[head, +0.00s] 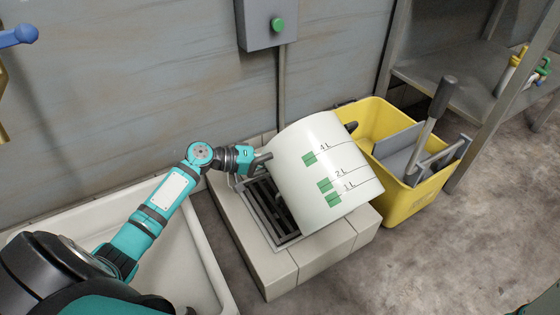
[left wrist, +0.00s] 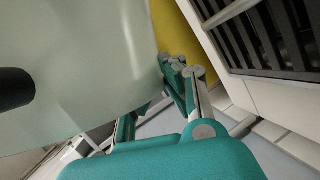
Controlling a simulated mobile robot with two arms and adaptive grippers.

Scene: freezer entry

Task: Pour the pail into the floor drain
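The white pail (head: 315,180), with green level marks for 1, 2 and 4 L, is tilted above the floor drain (head: 270,208), a dark grate in a pale tiled block. Its mouth is turned out of sight, and no liquid shows. My left gripper (head: 259,161) is at the pail's left side, with its fingers close together and apparently shut on the pail. In the left wrist view, the pail (left wrist: 80,60) fills the left part beside the gripper (left wrist: 187,70); the exact contact is hidden. The grate (left wrist: 270,35) lies at upper right. My right gripper is not in view.
A yellow mop bucket (head: 425,200) with a grey wringer stands right behind the pail. A white basin (head: 205,270) is at left. A grey box with a green button (head: 278,25) is on the wall. A metal shelf (head: 450,85) stands at right. Floor at lower right is clear.

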